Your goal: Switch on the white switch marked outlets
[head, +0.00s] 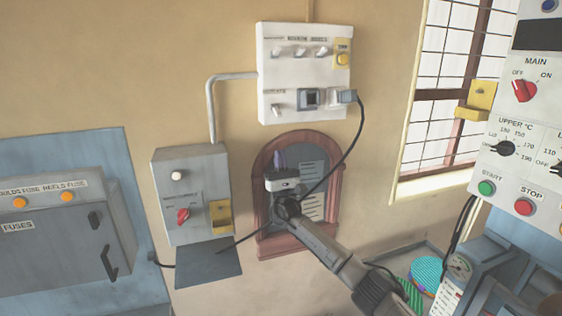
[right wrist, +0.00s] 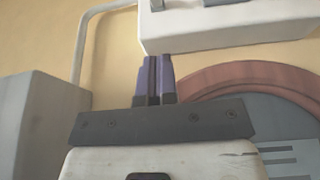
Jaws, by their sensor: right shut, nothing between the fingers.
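The white switch panel (head: 305,85) hangs on the wall at the top middle. It carries a row of white toggle switches (head: 299,52) along its top. A single white switch (head: 278,100) sits lower left, beside the sockets; its label is too small to read, so I cannot confirm the outlets mark. My right gripper (head: 279,158) is shut and empty, below the panel's lower left and apart from it. In the right wrist view its purple fingers (right wrist: 155,78) point up beside the panel's underside (right wrist: 230,32). My left gripper is not in view.
A grey box (head: 190,190) with a red knob stands left of my right gripper. A wooden arched board (head: 268,230) is behind it. A plug (head: 347,97) with a black cable hangs at the panel's right. The press control panel (head: 530,120) is at far right.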

